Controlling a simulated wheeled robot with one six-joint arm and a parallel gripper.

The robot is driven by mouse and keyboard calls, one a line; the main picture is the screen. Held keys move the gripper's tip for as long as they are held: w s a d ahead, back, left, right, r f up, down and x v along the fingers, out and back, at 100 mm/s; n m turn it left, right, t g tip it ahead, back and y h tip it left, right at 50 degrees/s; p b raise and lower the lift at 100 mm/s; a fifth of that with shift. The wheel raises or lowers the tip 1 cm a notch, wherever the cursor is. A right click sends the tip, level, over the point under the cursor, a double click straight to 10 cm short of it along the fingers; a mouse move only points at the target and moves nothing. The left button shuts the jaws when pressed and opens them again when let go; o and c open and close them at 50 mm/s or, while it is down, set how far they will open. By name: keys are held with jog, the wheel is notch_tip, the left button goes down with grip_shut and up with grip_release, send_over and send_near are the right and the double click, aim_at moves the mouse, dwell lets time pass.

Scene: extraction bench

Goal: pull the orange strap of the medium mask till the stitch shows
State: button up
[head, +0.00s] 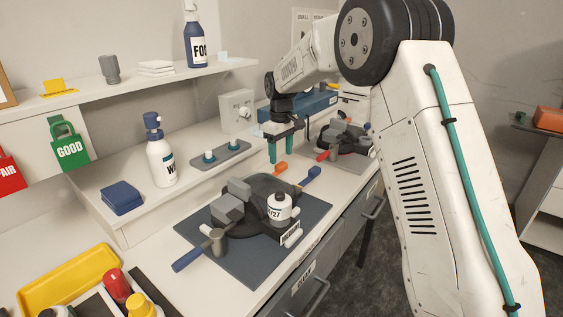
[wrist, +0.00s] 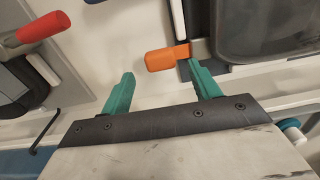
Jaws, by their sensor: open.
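The nearer dark mask (head: 262,187) lies on a grey mat (head: 215,259) on the bench, with a small label whose word I cannot read. Its orange strap end (head: 281,168) sticks out at the far side, and it also shows in the wrist view (wrist: 166,57). My gripper (head: 287,149) is open and empty over the bench behind this mask. In the wrist view its teal fingertips (wrist: 159,72) are apart, with the orange end just ahead between them, closer to the right finger. I cannot tell the height gap. No stitch is visible.
A second mask (head: 347,135) with a red strap end (head: 322,156) lies farther back. A blue strap end (head: 312,174) lies right of the orange one. A raised shelf (head: 120,222) runs along the left.

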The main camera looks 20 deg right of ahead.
aim_at(281, 163)
jog(key=shift+f, duration=1.9)
grip_shut()
jog(key=w+d, duration=0.2)
jog(key=d, duration=0.1)
jog(key=shift+w+d, duration=0.2)
jog(key=shift+d, duration=0.05)
grip_release()
notch_tip(281, 163, up, 8)
